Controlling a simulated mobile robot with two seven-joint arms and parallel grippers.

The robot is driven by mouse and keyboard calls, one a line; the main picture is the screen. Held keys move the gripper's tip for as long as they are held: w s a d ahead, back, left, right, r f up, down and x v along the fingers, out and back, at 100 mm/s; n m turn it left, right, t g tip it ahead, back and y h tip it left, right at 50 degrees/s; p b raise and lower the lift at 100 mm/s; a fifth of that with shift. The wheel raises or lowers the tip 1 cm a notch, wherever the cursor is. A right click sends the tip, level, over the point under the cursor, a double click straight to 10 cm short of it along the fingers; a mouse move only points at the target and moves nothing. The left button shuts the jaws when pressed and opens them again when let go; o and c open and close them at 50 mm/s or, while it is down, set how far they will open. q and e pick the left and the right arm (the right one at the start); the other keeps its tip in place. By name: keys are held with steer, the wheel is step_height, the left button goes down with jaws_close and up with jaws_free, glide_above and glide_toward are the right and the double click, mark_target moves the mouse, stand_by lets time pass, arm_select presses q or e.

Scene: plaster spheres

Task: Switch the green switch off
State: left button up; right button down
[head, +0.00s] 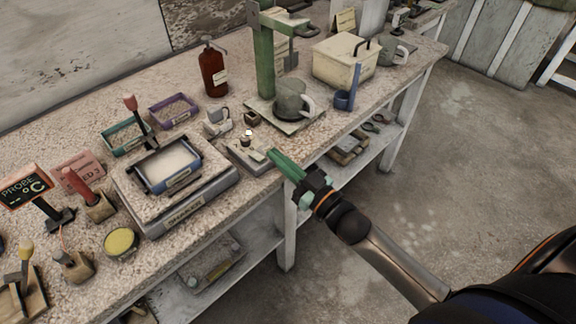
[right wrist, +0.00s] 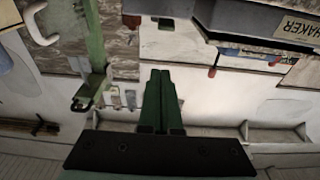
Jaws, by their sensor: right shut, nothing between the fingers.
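A small grey switch box (head: 244,154) sits near the front edge of the bench, right of the shaker platform. A small bright lamp shows at its back. A pale greenish piece (head: 257,156) on it, close to my fingertips, looks like the green switch; its position is too small to tell. My right gripper (head: 271,153) has green fingers, shut and empty, just right of the box; I cannot tell if they touch it. In the right wrist view, the shut fingers (right wrist: 160,72) point up the picture and no switch is clear. My left gripper is not in view.
The shaker (head: 178,214) with a blue tray stands left of the box. A green press (head: 264,60) with a grey mug (head: 291,100) stands behind. A blue dipper (head: 345,98) and cream box (head: 343,58) are to the right. Open floor lies in front of the bench.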

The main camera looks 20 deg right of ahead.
mark_target(257, 157)
steer(key=x, duration=0.5)
steer(key=shift+r, duration=0.1)
steer(key=f, duration=0.3)
steer(key=shift+s+f, duration=0.15)
steer(key=shift+s, duration=0.05)
steer(key=shift+s+d+f, duration=0.1)
steer(key=shift+f, duration=0.3)
